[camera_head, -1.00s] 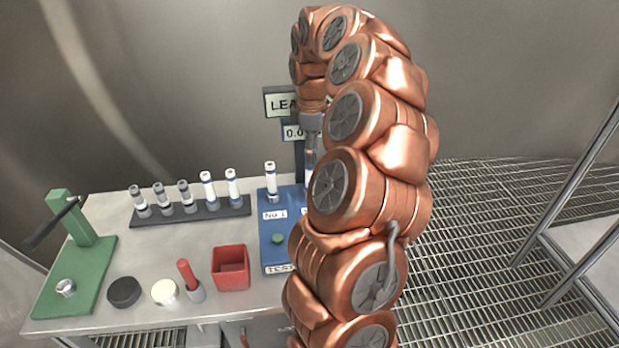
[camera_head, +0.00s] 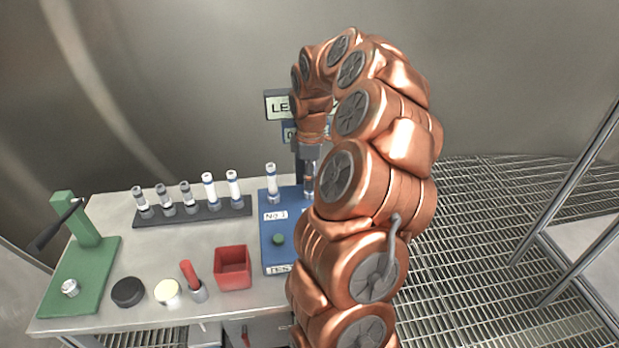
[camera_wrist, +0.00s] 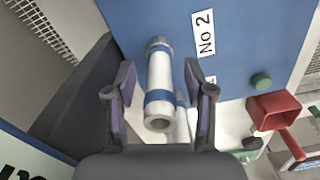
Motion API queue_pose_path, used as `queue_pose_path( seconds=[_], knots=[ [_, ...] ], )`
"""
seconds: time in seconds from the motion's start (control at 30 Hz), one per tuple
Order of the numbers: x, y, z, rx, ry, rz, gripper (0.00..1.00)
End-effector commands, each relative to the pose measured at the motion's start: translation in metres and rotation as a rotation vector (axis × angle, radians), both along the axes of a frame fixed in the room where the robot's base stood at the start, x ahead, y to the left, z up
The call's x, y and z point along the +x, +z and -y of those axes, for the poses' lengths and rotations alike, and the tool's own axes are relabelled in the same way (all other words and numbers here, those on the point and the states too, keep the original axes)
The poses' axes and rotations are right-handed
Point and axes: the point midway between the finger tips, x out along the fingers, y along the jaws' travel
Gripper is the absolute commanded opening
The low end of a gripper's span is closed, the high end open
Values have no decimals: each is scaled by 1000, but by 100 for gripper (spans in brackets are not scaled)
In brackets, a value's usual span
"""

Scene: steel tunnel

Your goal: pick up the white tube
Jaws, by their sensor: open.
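A white tube (camera_wrist: 159,68) with a blue band and a grey end stands at the spot marked No 2 on the blue test box (camera_head: 267,233). In the wrist view it lies between the two fingers of my gripper (camera_wrist: 159,82), which is open with a gap on each side of the tube. In the head view my gripper (camera_head: 309,155) is over the back right of the box, largely hidden by my arm. Another white tube (camera_head: 272,183) with a blue band stands at No 1 on the box.
A dark rack (camera_head: 195,214) holds several tubes, some white and some grey. A red open box (camera_head: 232,283), a red-handled tool (camera_head: 190,275), two round discs and a green press (camera_head: 82,275) stand on the table. A sign (camera_head: 277,104) rises behind the blue box.

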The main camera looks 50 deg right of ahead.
Motion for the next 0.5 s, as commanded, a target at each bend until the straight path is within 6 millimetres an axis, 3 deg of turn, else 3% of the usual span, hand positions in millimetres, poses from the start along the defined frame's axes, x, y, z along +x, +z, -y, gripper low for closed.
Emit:
queue_pose_path(
  seconds=[0.07, 0.5],
  knots=[
    [0, 0, 0, 0, 0, 0, 53],
    [0, 0, 0, 0, 0, 1, 8]
  ],
)
